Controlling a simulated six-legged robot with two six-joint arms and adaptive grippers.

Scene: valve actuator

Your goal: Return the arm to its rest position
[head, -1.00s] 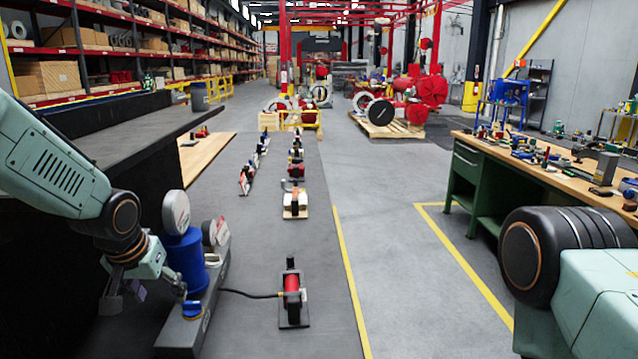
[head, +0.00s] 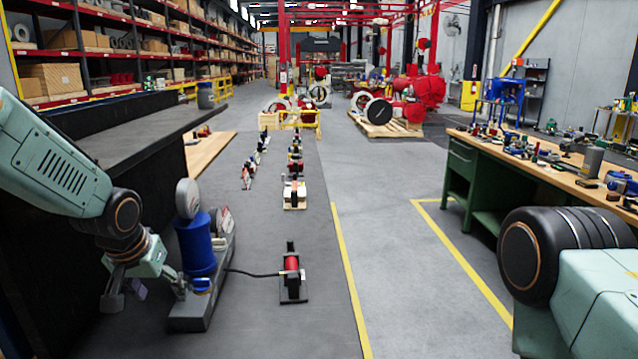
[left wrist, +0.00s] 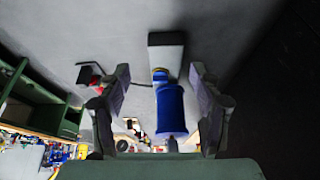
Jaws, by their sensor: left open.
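My left arm comes in from the left in the head view. Its gripper (head: 146,296) is open and empty, left of and nearer than the blue valve actuator (head: 197,250). The actuator stands on a long grey base (head: 190,322), with a round gauge (head: 187,198) on top. In the left wrist view, the blue actuator (left wrist: 171,112) shows beyond the two spread fingers of my gripper (left wrist: 158,112), and no contact shows. My right arm is at the right edge of the head view, and its gripper is out of frame.
A dark counter (head: 130,145) lies close to my left arm. A small red device (head: 292,275) with a black cable stands on the floor right of the actuator. A green workbench (head: 480,185) with tools is at the right. The grey floor (head: 385,260) between is clear.

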